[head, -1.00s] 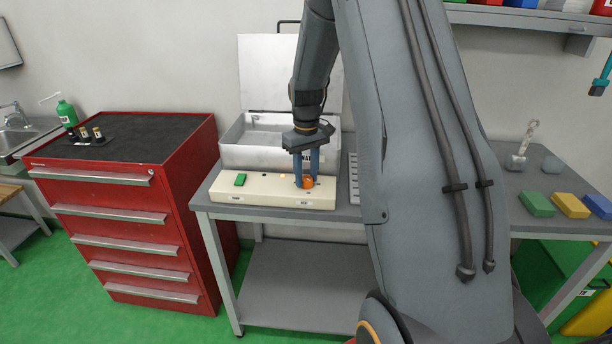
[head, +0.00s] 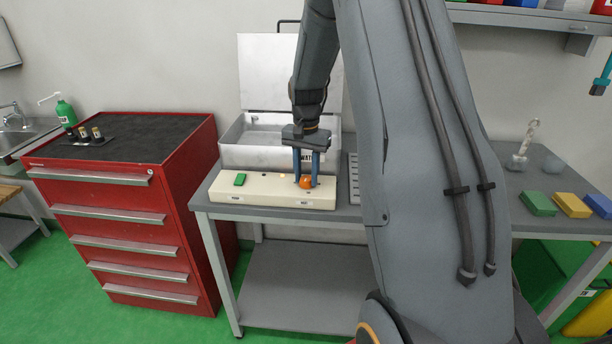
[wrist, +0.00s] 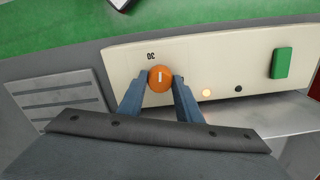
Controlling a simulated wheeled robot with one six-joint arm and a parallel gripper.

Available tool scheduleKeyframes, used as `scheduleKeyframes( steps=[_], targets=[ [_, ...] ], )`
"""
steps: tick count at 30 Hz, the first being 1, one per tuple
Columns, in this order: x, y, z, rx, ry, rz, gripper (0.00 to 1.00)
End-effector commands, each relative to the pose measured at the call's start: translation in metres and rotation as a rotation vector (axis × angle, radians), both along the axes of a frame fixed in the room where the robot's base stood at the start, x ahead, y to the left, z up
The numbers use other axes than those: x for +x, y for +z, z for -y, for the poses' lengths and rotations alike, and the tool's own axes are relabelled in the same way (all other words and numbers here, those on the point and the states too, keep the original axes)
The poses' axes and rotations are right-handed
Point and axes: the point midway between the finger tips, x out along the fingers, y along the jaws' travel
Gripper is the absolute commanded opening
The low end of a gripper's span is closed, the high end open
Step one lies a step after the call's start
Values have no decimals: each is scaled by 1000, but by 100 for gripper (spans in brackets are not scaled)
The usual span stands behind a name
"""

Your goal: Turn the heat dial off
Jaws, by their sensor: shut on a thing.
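The heat dial is a round orange knob (head: 306,182) with a white mark, on the right part of a cream control panel (head: 262,199). In the wrist view the dial (wrist: 160,78) shows between my fingertips, and its white mark runs roughly up and down the picture. My gripper (head: 307,179) points down over the panel and is shut on the dial, with a blue finger on each side; it also shows in the wrist view (wrist: 160,92). A small amber light (wrist: 206,93) is lit next to the dial. A green switch (head: 240,179) sits at the panel's left end.
A slotted grey block (head: 354,180) lies right of the panel. A red drawer cabinet (head: 120,215) is to the left. Colored blocks (head: 538,204) lie on the bench at right.

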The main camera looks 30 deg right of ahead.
Motion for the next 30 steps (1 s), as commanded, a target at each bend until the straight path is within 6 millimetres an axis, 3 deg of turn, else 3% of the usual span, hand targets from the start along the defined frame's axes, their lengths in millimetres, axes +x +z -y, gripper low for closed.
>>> scheduleKeyframes(
  steps=[30],
  targets=[
    [2, 1, 1, -1, -964, 5, 9]
  ],
)
